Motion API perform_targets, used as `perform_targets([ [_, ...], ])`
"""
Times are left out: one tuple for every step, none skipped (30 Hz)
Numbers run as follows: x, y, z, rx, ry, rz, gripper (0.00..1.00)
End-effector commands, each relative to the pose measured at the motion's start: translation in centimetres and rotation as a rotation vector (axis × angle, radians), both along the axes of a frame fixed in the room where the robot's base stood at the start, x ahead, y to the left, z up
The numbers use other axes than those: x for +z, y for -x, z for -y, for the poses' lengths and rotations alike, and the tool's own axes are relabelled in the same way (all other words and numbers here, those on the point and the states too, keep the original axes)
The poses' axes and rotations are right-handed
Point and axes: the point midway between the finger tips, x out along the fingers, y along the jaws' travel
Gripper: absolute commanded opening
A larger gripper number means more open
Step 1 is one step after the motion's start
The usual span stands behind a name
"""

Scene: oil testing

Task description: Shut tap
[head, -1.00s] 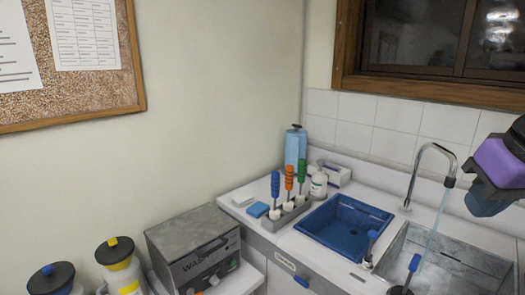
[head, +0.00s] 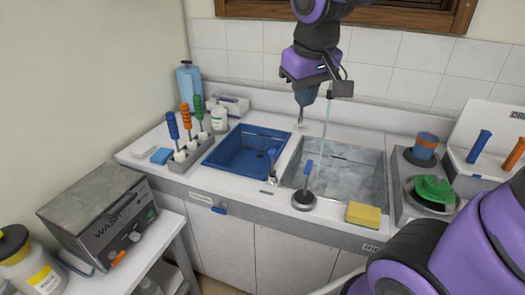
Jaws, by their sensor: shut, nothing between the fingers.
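A thin stream of water (head: 324,130) falls into the grey metal sink basin (head: 373,182). My gripper (head: 302,108) is shut and empty, pointing down above the back of the counter, left of the stream. My gripper and wrist hide most of the curved tap spout behind them. A blue-handled lever (head: 308,170) stands upright on a round dark base at the basin's front rim, apart from my gripper. Another blue-handled lever (head: 271,157) stands between the basins. I cannot tell which one works the tap.
A blue basin (head: 238,151) lies left of the metal one. A rack with several coloured-handled tools (head: 188,150) stands farther left. A yellow sponge (head: 364,214) lies on the front edge. A green cloth (head: 434,190) is at right. A wash box (head: 97,213) stands at lower left.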

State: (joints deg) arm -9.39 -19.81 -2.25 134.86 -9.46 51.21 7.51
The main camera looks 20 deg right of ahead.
Motion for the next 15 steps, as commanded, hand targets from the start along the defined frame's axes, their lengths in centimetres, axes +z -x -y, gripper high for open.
perform_targets([
  [-0.7, -1.4, -0.5, 0.01, 0.015, -0.025, 0.0],
  [-1.1, -2.1, -0.7, 0.015, 0.025, -0.036, 0.0],
  [-1.6, -3.0, -1.0, 0.021, 0.037, -0.051, 0.0],
  [-2.0, -3.7, -1.2, 0.026, 0.047, -0.061, 0.0],
  [-2.4, -4.5, -1.4, 0.032, 0.057, -0.072, 0.0],
  [-3.0, -5.4, -1.8, 0.038, 0.071, -0.086, 0.0],
  [-3.5, -6.1, -2.1, 0.043, 0.081, -0.096, 0.0],
  [-4.0, -6.8, -2.4, 0.048, 0.093, -0.105, 0.0],
  [-4.7, -7.6, -2.8, 0.057, 0.107, -0.119, 0.0],
  [-5.2, -8.3, -3.1, 0.062, 0.118, -0.127, 0.0],
  [-5.8, -9.0, -3.4, 0.067, 0.13, -0.137, 0.0],
  [-6.6, -9.8, -3.9, 0.075, 0.145, -0.149, 0.0],
  [-7.2, -10.4, -4.2, 0.082, 0.156, -0.158, 0.0],
  [-7.9, -11.0, -4.6, 0.087, 0.169, -0.168, 0.0],
  [-8.7, -11.8, -5.1, 0.095, 0.184, -0.178, 0.0],
])
